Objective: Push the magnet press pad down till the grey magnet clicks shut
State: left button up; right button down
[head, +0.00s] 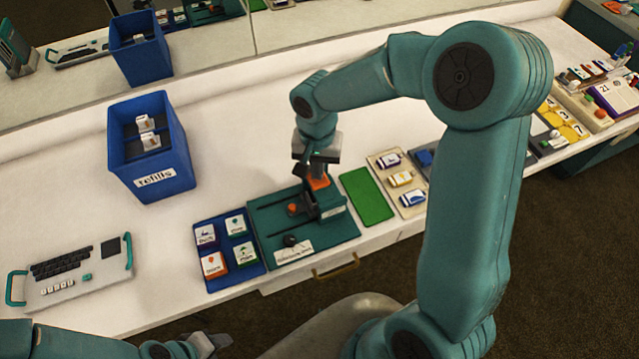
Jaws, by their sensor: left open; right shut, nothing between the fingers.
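A teal device (345,228) with dark slots and a white front label stands on the counter. An orange block (318,183) sits at its back, directly under my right gripper (309,176); it may be the press pad. An orange knob (292,208) and a dark knob (290,241) are also on the device. My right gripper is shut and empty, pointing down over the device; I cannot tell whether it touches the block. The grey magnet cannot be made out. My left gripper (208,344) is open at the bottom edge, away from the device.
A blue tray (240,274) of white tiles adjoins the device on the left, and a green mat (366,196) lies on its right. A blue "refills" bin (183,184) stands behind left. A keyboard-like console (75,283) is at far left. The counter between is clear.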

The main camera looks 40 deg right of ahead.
jog(key=shift+f+b, duration=0.85)
jog(key=shift+f, duration=0.15)
jog(key=shift+r, duration=0.15)
jog(key=shift+r+p, duration=2.55)
jog(key=shift+r, duration=1.15)
